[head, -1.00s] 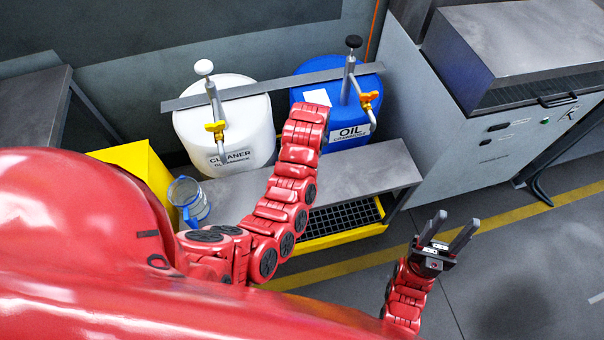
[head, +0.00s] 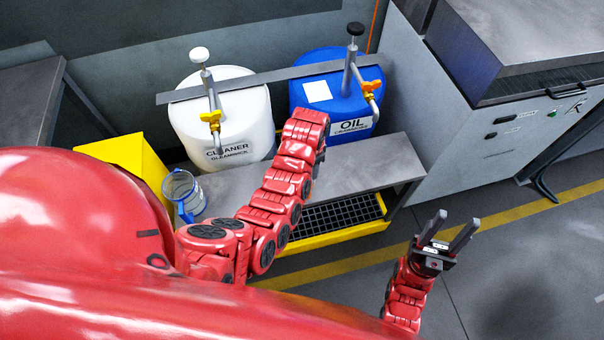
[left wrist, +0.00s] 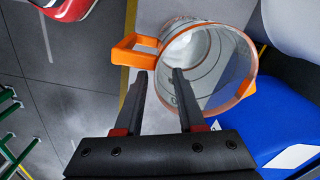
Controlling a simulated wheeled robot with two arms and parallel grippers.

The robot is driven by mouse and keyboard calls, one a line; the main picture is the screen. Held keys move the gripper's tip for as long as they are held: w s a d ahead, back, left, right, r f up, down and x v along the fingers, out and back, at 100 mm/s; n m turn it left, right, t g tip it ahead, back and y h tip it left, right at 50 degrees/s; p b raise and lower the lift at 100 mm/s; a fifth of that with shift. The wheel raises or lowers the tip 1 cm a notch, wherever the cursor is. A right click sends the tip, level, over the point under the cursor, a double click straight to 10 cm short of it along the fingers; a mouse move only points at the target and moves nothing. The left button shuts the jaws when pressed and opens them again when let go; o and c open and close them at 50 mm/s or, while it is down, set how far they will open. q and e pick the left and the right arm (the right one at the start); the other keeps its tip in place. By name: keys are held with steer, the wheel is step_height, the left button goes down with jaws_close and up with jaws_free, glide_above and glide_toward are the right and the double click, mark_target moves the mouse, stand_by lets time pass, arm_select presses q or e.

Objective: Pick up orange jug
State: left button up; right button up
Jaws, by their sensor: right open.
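The orange jug (left wrist: 225,75) shows in the left wrist view as a clear vessel with an orange rim and an orange handle (left wrist: 128,52). My left gripper (left wrist: 161,74) is open, its two fingers apart and empty. Its fingertips are close to the handle and the jug's near wall; I cannot tell whether they touch. My right gripper (head: 450,230) is open and empty over the floor at the right, away from the bench.
A grey bench (head: 375,165) stands before a white cleaner drum (head: 240,115) and a blue oil drum (head: 325,97), both with taps. A blue-handled jug (head: 184,193) stands at the bench's left. A yellow bin (head: 125,155) is beside it. A grey cabinet (head: 450,120) stands at the right.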

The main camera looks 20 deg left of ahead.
arm_select(q)
step_height(320, 180, down, 4)
steer(key=shift+r+p, duration=0.1)
steer(key=shift+p, duration=0.95)
steer(key=shift+f, duration=0.85)
jaws_close()
